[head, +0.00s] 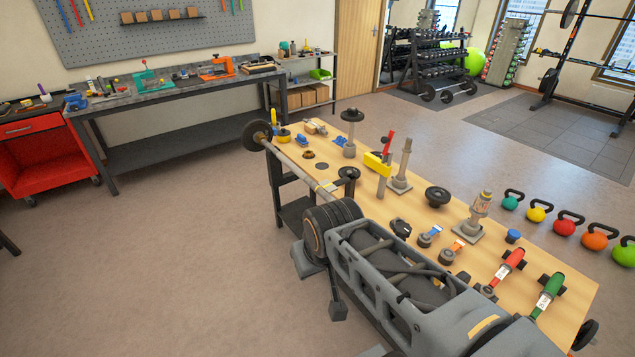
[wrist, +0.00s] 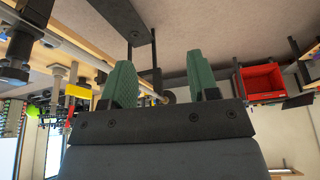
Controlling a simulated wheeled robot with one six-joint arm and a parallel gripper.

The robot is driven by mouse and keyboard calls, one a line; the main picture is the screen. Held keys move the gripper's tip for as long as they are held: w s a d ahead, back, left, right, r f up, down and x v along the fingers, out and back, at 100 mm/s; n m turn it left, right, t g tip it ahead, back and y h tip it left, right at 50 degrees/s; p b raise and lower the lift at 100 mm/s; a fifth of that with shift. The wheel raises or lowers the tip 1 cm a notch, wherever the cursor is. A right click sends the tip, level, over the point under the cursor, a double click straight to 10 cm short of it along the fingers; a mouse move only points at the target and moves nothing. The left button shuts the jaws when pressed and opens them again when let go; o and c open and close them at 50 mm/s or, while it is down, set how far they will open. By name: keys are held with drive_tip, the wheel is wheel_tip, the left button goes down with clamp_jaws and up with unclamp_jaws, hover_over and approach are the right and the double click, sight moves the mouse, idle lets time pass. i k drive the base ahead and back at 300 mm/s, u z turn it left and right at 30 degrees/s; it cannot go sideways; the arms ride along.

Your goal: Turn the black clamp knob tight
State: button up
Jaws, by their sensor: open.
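Several dark knob-like parts are on the wooden table (head: 565,285) in the head view. A black lobed knob (head: 438,196) lies near the table's middle. Another black round part (head: 352,115) tops a grey post at the far end, and a third (head: 348,173) tops a post nearer the bar. I cannot tell which is the clamp knob. My gripper (wrist: 165,88) shows in the wrist view with its two green fingers apart, nothing between them. In that view the table edge is at the upper left, beside the gripper, and no knob touches the fingers.
A long bar (head: 295,163) with a dark disc (head: 256,135) runs along the table's left edge. A yellow-topped post (head: 377,165) and a grey post (head: 402,165) stand on the table. Kettlebells (head: 565,222) line the floor at right. The floor left of the table is clear.

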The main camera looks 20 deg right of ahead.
sight(402, 229)
drive_tip(key=z, duration=0.8)
drive_tip(key=k, duration=0.35)
drive_tip(key=z, duration=0.35)
drive_tip(key=i, duration=0.4)
